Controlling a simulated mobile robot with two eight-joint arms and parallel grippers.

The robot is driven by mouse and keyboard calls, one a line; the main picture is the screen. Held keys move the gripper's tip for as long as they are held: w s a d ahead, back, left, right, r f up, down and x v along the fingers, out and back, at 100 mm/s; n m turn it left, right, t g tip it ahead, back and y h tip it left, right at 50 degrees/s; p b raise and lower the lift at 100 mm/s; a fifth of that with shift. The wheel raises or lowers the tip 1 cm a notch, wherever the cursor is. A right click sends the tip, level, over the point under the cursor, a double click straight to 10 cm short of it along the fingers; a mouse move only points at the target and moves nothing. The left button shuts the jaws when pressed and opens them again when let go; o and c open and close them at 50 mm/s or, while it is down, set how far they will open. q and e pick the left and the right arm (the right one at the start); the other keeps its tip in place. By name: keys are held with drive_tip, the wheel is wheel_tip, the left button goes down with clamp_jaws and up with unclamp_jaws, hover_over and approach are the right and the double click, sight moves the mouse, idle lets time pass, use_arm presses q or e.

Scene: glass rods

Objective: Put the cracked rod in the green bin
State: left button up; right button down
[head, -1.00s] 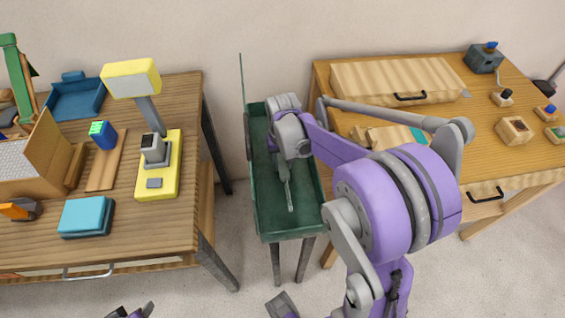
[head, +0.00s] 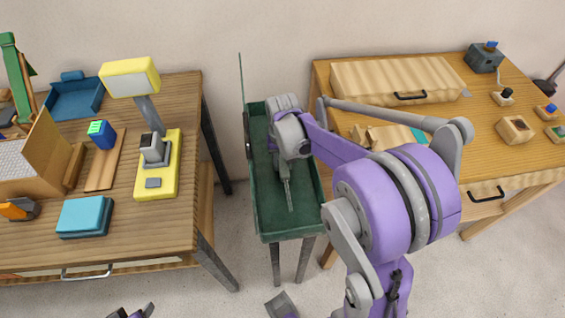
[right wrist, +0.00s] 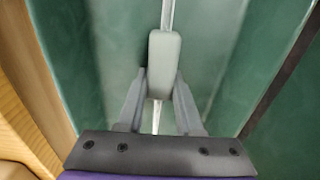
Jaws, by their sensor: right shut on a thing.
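The green bin (head: 258,205) is a long, deep green trough on legs between the two tables. My right gripper (head: 286,178) points down inside the bin's outline in the head view. In the right wrist view my right gripper (right wrist: 159,98) is shut on a grey-green rounded sleeve around a thin clear glass rod (right wrist: 167,15). The rod runs out past both ends of the sleeve, with green bin walls around it. I cannot make out a crack. Only a small dark part of my left gripper (head: 134,312) shows at the bottom edge, so its jaws are unclear.
The left table (head: 120,225) holds a yellow-based instrument (head: 158,185), a teal box (head: 86,216) and a blue tray (head: 76,98). Floor shows around the bin's legs.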

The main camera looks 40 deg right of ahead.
drive_tip(key=c, duration=0.5)
unclamp_jaws()
use_arm(q)
drive_tip(key=shift+w+r+p, duration=0.15)
drive_tip(key=shift+r+p, duration=0.45)
drive_tip(key=shift+r, duration=0.05)
use_arm(e)
wheel_tip(320, 180, up, 11)
drive_tip(key=shift+f, duration=0.1)
